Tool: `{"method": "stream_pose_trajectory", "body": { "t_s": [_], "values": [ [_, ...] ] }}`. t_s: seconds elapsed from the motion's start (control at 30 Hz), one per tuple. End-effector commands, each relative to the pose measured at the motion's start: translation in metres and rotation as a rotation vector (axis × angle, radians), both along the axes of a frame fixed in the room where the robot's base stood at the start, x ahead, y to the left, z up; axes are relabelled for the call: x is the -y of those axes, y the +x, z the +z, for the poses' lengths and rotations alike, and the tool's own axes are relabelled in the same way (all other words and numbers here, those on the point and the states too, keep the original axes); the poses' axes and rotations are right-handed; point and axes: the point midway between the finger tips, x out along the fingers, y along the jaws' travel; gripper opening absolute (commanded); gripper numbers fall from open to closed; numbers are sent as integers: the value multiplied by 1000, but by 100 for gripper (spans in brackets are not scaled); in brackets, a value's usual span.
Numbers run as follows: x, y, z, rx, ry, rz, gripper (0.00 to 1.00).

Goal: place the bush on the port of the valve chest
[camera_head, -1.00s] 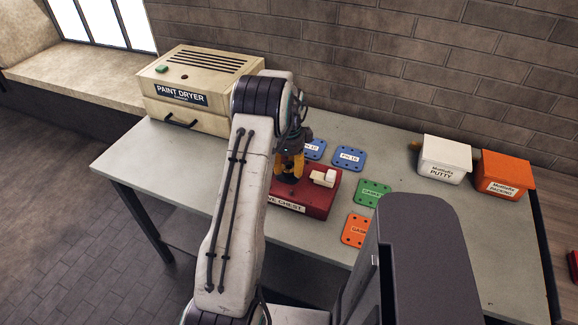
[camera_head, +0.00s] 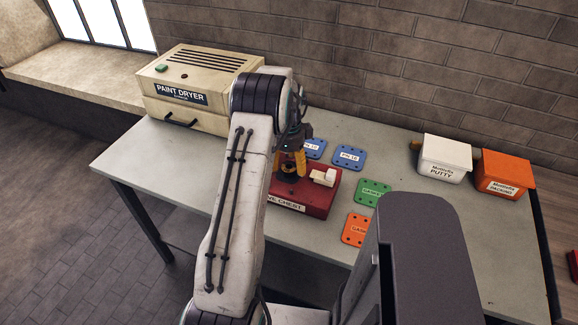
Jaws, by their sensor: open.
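The valve chest (camera_head: 312,206) is a red block on the table, partly hidden behind my arm. A white block-shaped part (camera_head: 323,177) sits on its top at the right. My gripper (camera_head: 291,167), with yellow fingers, is open over the left part of the chest's top. A small dark round piece (camera_head: 288,178) shows at and below the fingertips, on or just above the chest. It may be the bush, but I cannot tell it from the port or whether it is seated. My arm hides the chest's left side.
A paint dryer (camera_head: 195,88) stands at the back left. Blue plates (camera_head: 350,158), a green gasket plate (camera_head: 371,193) and an orange one (camera_head: 355,230) lie right of the chest. A white putty box (camera_head: 444,160) and an orange packing box (camera_head: 503,178) stand at the right.

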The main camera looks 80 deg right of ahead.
Motion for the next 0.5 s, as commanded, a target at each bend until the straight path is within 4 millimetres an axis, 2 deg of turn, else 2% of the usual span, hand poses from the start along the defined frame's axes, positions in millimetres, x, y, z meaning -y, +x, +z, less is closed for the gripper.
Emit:
{"method": "stream_pose_trajectory", "body": {
  "t_s": [0.5],
  "values": [
    [0,0,85,0,-5,0,67]
  ]
}}
